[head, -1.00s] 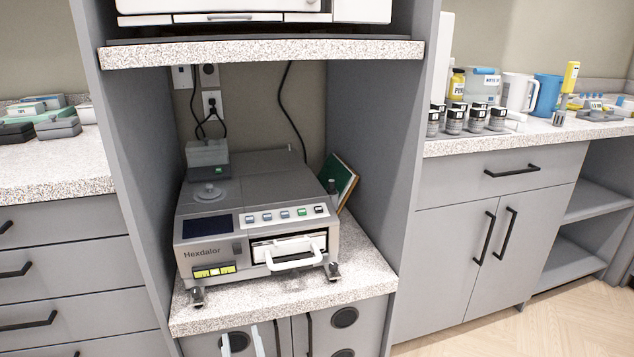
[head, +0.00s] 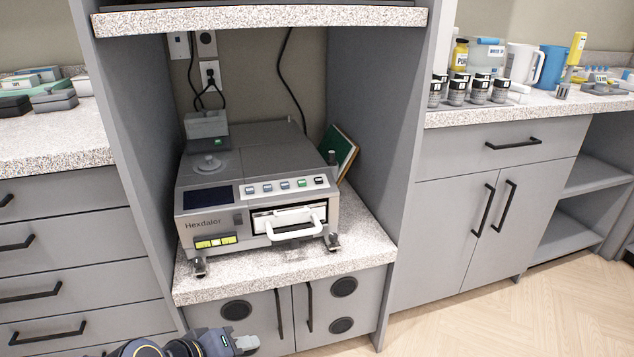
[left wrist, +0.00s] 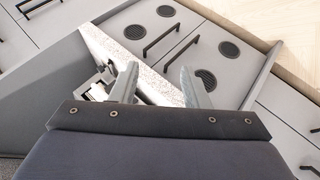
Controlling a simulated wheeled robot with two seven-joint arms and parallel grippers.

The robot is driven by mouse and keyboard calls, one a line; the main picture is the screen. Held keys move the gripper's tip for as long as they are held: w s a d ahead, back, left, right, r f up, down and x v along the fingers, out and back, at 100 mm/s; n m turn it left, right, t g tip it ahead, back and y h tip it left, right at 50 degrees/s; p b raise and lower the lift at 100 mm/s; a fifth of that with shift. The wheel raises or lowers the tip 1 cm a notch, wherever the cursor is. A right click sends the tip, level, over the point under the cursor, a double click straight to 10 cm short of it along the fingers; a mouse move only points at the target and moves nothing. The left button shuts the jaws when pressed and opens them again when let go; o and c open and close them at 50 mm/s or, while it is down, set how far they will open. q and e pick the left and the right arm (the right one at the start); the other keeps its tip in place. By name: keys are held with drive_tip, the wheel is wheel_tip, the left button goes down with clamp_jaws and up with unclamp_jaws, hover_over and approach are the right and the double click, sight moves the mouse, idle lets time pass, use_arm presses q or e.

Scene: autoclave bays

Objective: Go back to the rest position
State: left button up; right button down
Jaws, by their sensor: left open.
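My left gripper (head: 246,344) shows at the bottom of the head view, in front of the lower cabinet doors and below the bay's shelf. In the left wrist view its two pale fingers (left wrist: 160,78) are spread apart with nothing between them. The grey Hexdalor autoclave (head: 255,190) sits on the speckled shelf in the bay, apart from the gripper. A white cassette with a loop handle (head: 293,232) sits in its front slot. My right gripper is in neither view.
The speckled shelf's front edge (head: 290,279) and the cabinet doors (head: 262,313) are close to my left arm. Grey side panels flank the bay. Several dark-labelled jars (head: 457,90) stand on the right counter (head: 520,125). The wood floor (head: 540,310) at right is clear.

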use_arm(q)
drive_tip(key=s+a+r+m+g, duration=0.1)
drive_tip(key=s+a+r, duration=0.1)
drive_tip(key=s, duration=0.2)
drive_tip(key=s+a+r+m+y+p, duration=0.1)
drive_tip(key=s+a, duration=0.1)
drive_tip(key=s, duration=0.3)
drive_tip(key=s+a+r+m+g, duration=0.1)
drive_tip(key=s+a+r, duration=0.1)
drive_tip(key=s+a, duration=0.15)
wheel_tip(320, 180, up, 31)
drive_tip(key=d+p, duration=0.1)
drive_tip(key=p, duration=3)
drive_tip(key=shift+s+f, duration=0.2)
drive_tip(key=shift+s, duration=0.05)
